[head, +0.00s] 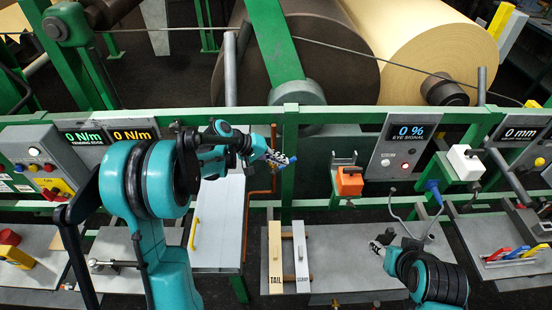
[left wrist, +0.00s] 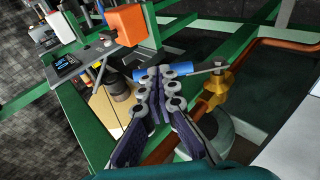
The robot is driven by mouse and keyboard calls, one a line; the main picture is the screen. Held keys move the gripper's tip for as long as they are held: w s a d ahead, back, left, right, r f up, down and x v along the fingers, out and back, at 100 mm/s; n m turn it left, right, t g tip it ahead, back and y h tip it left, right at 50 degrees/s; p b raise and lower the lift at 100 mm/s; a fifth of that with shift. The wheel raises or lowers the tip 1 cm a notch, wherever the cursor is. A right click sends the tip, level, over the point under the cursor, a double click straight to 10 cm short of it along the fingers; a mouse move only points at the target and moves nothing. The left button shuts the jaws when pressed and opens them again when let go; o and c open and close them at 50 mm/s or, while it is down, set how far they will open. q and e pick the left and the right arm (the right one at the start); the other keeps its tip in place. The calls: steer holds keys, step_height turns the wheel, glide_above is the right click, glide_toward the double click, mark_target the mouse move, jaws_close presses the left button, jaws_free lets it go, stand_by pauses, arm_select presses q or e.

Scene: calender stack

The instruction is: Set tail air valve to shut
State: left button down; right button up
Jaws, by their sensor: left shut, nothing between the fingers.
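The tail air valve shows in the left wrist view as a brass body (left wrist: 215,84) on a copper pipe. Its lever (left wrist: 203,71) runs left from the body and ends in a blue sleeve (left wrist: 143,75). My left gripper (left wrist: 163,72) is shut and empty, its tips at the blue sleeve, which shows on both sides of them. I cannot tell whether they touch it. In the head view my left gripper (head: 283,161) is beside the copper pipe (head: 273,145) and hides the valve. My right gripper (head: 380,245) is over the grey bench, away from the valve; its jaw state is unclear.
A green frame rail (head: 345,115) runs behind. An orange box (head: 349,181) and an eye signal panel (head: 402,146) are to the right. TAIL (head: 275,258) and SCRAP (head: 301,255) boards lie on the grey bench (head: 345,245). A white cover (head: 215,230) is below the left arm.

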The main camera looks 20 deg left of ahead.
arm_select(q)
steer(key=w+d+f+g+y+b, duration=0.1)
steer(key=d+f+g+y+b, duration=0.1)
steer(key=d+f+y, duration=0.2)
steer(key=d+y, duration=0.1)
steer(key=y, duration=0.2)
steer(key=shift+w+f+m+y, duration=0.2)
steer(key=shift+w+m+y, duration=0.1)
steer(key=shift+m, duration=0.1)
arm_select(e)
step_height(320, 180, down, 2)
steer(key=shift+f, duration=0.15)
arm_select(q)
steer(key=shift+f, duration=0.1)
